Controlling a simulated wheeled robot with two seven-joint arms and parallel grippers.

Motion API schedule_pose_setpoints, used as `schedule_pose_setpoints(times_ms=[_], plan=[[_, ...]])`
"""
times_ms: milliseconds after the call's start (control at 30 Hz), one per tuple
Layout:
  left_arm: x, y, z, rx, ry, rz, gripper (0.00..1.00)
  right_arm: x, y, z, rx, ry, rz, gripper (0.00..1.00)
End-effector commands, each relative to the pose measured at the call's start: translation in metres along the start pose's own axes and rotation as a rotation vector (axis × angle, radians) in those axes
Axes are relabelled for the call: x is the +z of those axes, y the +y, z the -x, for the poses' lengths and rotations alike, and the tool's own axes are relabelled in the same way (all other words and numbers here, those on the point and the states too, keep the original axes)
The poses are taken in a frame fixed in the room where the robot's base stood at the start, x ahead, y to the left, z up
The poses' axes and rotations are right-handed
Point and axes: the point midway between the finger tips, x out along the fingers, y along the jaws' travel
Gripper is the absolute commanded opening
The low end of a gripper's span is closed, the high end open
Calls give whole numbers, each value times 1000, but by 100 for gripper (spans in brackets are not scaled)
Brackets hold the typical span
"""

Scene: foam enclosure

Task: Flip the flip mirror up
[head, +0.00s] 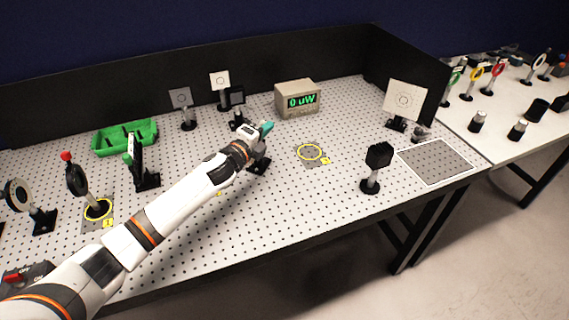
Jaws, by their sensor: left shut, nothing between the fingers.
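My left arm reaches in from the lower left across the perforated optical table (210,250). Its left gripper (267,127) is shut and empty, with teal fingertips, near the middle of the table. A black mount (259,165) stands just below the gripper and is partly covered by it. I cannot tell whether the two touch. Another black mount with a green part (140,172) stands upright to the left of my forearm. I cannot tell for sure which of these mounts is the flip mirror. My right gripper is not in view.
A power meter reading 0 uW (297,99) stands behind the gripper. A green tray (124,138), white square targets (404,99) and a black post-mounted block (376,168) are around. A yellow ring (310,153) marks bare table. Black panels (330,53) enclose the back.

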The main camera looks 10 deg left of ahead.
Motion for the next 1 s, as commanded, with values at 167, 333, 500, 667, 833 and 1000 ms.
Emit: schedule_pose_setpoints(times_ms=[167, 333, 500, 667, 833, 1000], plan=[[-13, 1, 2, 15, 1, 119, 0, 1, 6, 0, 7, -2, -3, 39], [-20, 1, 3, 26, 0, 200, 0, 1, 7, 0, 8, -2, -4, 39], [-24, 1, 4, 34, 1, 247, 0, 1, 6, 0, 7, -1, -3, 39], [-26, 1, 4, 36, 1, 264, 0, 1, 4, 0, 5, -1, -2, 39], [-27, 1, 4, 36, 1, 267, 0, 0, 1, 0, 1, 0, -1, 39], [-27, 1, 4, 36, 1, 266, 0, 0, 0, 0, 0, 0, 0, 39]])
